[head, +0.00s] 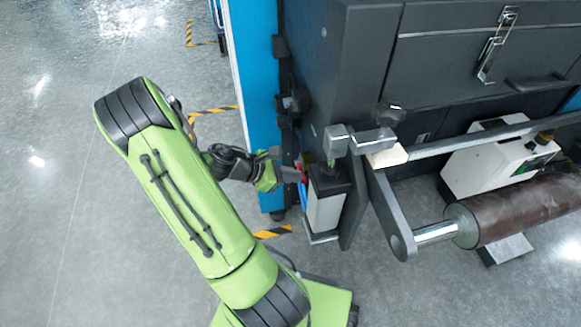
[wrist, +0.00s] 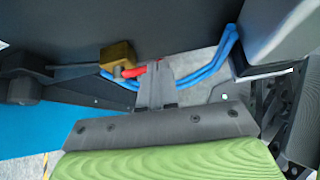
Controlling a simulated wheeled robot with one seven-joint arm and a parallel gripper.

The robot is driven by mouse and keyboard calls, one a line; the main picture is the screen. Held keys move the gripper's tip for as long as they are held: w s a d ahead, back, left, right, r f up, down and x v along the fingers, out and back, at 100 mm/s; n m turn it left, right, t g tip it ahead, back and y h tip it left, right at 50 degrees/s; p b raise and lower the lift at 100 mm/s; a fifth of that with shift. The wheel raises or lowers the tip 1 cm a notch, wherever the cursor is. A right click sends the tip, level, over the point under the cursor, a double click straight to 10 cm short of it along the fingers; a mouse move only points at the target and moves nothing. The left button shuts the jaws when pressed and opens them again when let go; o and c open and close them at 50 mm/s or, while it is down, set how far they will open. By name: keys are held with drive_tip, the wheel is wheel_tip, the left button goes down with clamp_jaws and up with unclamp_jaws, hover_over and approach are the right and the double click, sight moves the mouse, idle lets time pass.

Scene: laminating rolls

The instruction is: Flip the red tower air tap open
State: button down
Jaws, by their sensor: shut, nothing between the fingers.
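The red air tap lever (wrist: 146,67) shows in the wrist view at the tip of my gripper (wrist: 155,70), beside a brass valve body (wrist: 118,55). Blue hoses (wrist: 205,72) run behind it. My gripper is shut with nothing held, and its fingertips are at or very near the red lever; I cannot tell if they touch. Part of the lever is hidden behind the fingers. In the head view my gripper (head: 290,174) reaches right to a small red part (head: 301,168) beside the white and black tower box (head: 325,205).
The dark machine body (head: 350,60) and its blue side panel (head: 253,90) stand close to the gripper. A brown roll (head: 520,208) on a metal shaft and a white control box (head: 495,160) are to the right. Open floor (head: 60,200) lies to the left.

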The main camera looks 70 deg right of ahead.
drive_tip(key=shift+s+a+f+p, duration=0.1)
drive_tip(key=shift+a+f+p, duration=0.15)
drive_tip(key=shift+f, duration=0.3)
drive_tip(key=shift+f, duration=0.1)
idle(0.3)
drive_tip(key=s+a+r+p+v, duration=0.1)
drive_tip(key=p+v, duration=0.6)
drive_tip(key=v, duration=0.7)
drive_tip(key=shift+a+r+p, duration=0.2)
drive_tip(key=shift+a+p, duration=0.1)
drive_tip(key=shift+a, duration=0.05)
drive_tip(key=shift+s, duration=0.1)
